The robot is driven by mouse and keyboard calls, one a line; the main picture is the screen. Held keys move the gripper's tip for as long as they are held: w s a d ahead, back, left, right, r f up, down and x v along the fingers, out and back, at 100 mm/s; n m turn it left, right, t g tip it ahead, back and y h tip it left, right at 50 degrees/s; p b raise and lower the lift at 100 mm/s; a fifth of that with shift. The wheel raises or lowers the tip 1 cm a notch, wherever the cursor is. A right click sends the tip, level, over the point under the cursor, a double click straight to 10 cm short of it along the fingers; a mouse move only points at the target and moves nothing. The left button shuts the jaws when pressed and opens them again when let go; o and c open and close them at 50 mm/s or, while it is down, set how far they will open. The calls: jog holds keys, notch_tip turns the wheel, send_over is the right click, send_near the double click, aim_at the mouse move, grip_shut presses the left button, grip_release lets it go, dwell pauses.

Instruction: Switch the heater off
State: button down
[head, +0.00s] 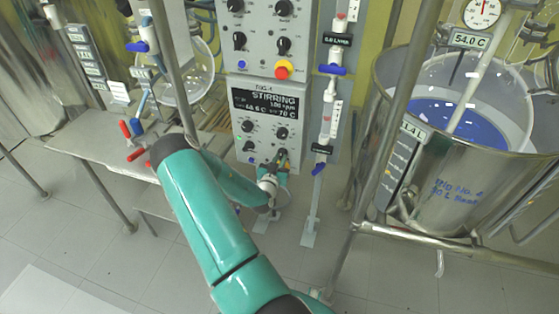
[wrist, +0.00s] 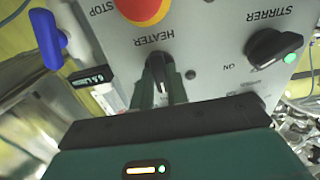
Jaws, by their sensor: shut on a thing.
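The heater knob (wrist: 157,72) is black and sits under the label HEATER on a grey control panel. My gripper (wrist: 160,88) has its two dark fingers on either side of it, shut on the knob. The knob's pointer stands roughly upright in the wrist view. The small lamp (wrist: 191,74) beside it looks grey and unlit. In the head view my gripper (head: 282,160) reaches the lower right of the lower control box (head: 262,100), covering the heater knob. The box's display (head: 264,103) reads STIRRING.
The black stirrer knob (wrist: 268,47) has a lit green lamp. A red stop button (wrist: 142,8) with a yellow collar is close above the fingers. A blue valve handle (wrist: 46,38) is to the left. A steel vessel (head: 455,185) and frame stand right; a bench (head: 95,143) stands left.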

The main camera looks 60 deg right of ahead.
dwell(0.4)
jog(key=c, duration=1.4)
grip_release()
jog(key=shift+a, duration=0.15)
jog(key=a, duration=0.4)
jog(key=s+a, duration=0.1)
jog(key=a, duration=0.4)
jog(key=s+a, duration=0.1)
jog(key=a, duration=0.3)
jog(key=shift+a, duration=0.2)
